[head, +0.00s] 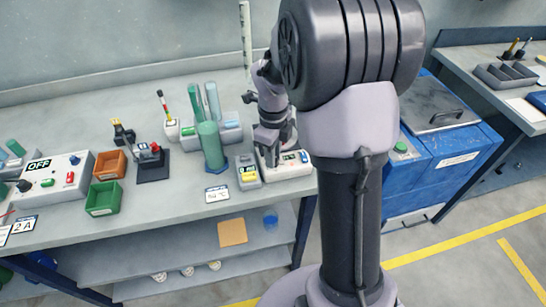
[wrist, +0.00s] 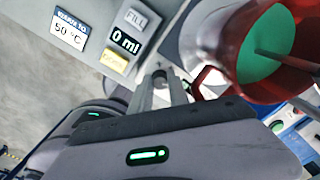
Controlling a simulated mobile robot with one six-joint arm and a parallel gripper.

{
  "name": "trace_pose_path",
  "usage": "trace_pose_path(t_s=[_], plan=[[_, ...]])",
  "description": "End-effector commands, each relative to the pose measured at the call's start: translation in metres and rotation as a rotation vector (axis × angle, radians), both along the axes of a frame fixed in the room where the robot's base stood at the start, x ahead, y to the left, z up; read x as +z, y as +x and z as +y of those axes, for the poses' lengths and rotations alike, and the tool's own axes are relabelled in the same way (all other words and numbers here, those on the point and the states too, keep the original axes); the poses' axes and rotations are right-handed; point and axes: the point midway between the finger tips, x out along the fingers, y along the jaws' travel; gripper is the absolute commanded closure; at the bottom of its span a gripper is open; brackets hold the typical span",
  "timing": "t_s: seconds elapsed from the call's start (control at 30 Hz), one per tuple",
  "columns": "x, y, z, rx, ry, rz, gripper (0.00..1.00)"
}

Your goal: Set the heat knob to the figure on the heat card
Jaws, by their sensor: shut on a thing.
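The heat card (head: 217,194) lies on the bench, left of the white heater unit (head: 292,168). In the wrist view the heat card (wrist: 70,30) reads 50 °C. My gripper (head: 270,158) points down at the left part of the heater unit. In the wrist view my gripper (wrist: 160,80) has its fingers close together, shut on what seems to be the heat knob, which they hide. The knob's pointer and setting cannot be read. A red vessel with green contents (wrist: 228,60) is close to the right of the fingers.
A grey fill unit (head: 248,175) showing 0 ml (wrist: 126,40) stands just left of the heater. Green cylinders (head: 210,145) stand behind it. Orange (head: 109,165) and green (head: 103,198) bins sit farther left. Bare bench lies in front of the bins.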

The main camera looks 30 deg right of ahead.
Motion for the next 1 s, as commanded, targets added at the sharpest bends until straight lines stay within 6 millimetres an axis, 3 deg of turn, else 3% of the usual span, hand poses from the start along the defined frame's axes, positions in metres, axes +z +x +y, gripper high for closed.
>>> trace_pose_path(t_s=[0.67,0.7,0.73,1.0], plan=[[0.0004,0.0004,-0.0001,-0.061,0.001,-0.001,1.00],[0.0004,0.0004,-0.0001,-0.061,0.001,-0.001,0.77],[0.0004,0.0004,-0.0001,-0.061,0.000,-0.001,0.71],[0.0003,0.0003,-0.0001,-0.060,0.001,-0.001,0.70]])
